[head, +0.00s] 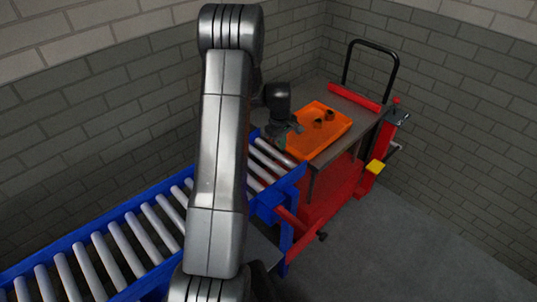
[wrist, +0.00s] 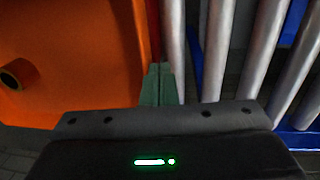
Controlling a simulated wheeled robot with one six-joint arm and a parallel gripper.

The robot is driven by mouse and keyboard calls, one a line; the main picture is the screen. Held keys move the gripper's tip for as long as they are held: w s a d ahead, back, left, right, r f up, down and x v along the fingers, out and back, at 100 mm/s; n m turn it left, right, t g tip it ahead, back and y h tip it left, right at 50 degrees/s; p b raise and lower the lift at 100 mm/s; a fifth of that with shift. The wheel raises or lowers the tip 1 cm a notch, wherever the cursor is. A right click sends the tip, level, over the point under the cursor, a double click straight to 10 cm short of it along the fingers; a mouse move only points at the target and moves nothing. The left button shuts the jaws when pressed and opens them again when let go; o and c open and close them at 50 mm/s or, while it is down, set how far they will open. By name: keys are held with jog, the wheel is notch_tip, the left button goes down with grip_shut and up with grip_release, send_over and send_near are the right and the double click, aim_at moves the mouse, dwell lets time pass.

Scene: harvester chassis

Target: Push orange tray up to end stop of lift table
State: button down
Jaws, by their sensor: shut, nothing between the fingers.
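The orange tray (head: 335,124) lies on the grey top of the lift table (head: 309,91), at the end where the roller conveyor meets it. Two small dark ring-like parts (head: 323,119) sit in the tray. The red end stop (head: 354,97) runs across the far end of the table, with a bare strip of tabletop between it and the tray. My gripper (head: 292,132) is at the tray's near edge, on the conveyor side. In the wrist view my gripper (wrist: 160,85) is shut and empty, close beside the wall of the tray (wrist: 75,55); I cannot tell if they touch.
The blue roller conveyor (head: 97,261) runs from the lower left up to the table. A black push handle (head: 372,45) rises behind the end stop. Brick walls stand close behind; the floor at right is clear.

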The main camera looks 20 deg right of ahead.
aim_at(306, 134)
jog(key=w+d, duration=0.2)
jog(key=d, duration=0.3)
jog(key=w+d, duration=0.2)
jog(key=d, duration=0.3)
jog(key=w+d, duration=0.2)
jog(key=d, duration=0.4)
jog(key=shift+f+p, duration=0.4)
jog(key=shift+s+a+b, duration=0.25)
jog(key=shift+s+a, duration=0.05)
jog(key=shift+a, duration=0.4)
jog(key=shift+s+a+b, duration=0.25)
jog(key=shift+a, duration=0.45)
jog(key=shift+s+a+b, duration=0.25)
jog(key=shift+s+a, duration=0.05)
jog(key=shift+a, duration=0.4)
notch_tip(306, 134, up, 14)
jog(key=p, duration=0.7)
jog(key=shift+f, duration=0.1)
notch_tip(306, 134, down, 14)
jog(key=b, duration=0.7)
jog(key=shift+w+d, duration=0.15)
jog(key=shift+d, duration=0.2)
